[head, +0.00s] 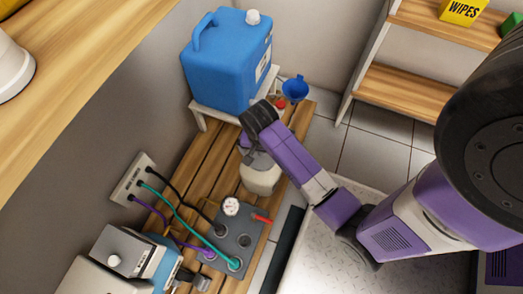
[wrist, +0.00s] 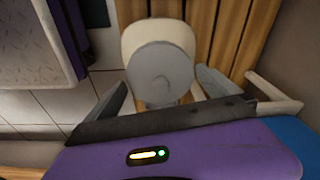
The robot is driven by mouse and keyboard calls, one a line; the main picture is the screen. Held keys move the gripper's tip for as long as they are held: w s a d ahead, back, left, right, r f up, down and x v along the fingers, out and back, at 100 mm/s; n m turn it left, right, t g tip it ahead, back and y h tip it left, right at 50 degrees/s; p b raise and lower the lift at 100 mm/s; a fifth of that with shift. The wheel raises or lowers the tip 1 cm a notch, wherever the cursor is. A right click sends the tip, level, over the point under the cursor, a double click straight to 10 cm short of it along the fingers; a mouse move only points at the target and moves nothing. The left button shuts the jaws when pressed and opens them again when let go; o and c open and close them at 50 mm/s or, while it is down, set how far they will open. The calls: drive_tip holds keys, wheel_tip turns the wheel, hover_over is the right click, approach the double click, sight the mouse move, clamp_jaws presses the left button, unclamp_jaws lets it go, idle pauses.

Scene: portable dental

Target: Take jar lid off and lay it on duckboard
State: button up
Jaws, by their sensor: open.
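The jar (head: 261,180) is a cream container with a grey lid (head: 258,159), standing on the slatted wooden duckboard (head: 188,168). In the head view, my gripper (head: 252,146) is at the jar's top, partly hidden by my wrist. The lid appears seated on the jar.
A blue jerrycan (head: 226,65) sits on a small white stand (head: 203,112) behind the jar, with a blue funnel (head: 295,88) beside it. A grey panel with a gauge (head: 231,207) and hoses is in front. Bare slats lie left of the jar.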

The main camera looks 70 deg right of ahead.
drive_tip(key=shift+f, duration=0.55)
drive_tip(key=shift+c, duration=0.4)
drive_tip(key=c, duration=0.9)
drive_tip(key=shift+r, duration=0.15)
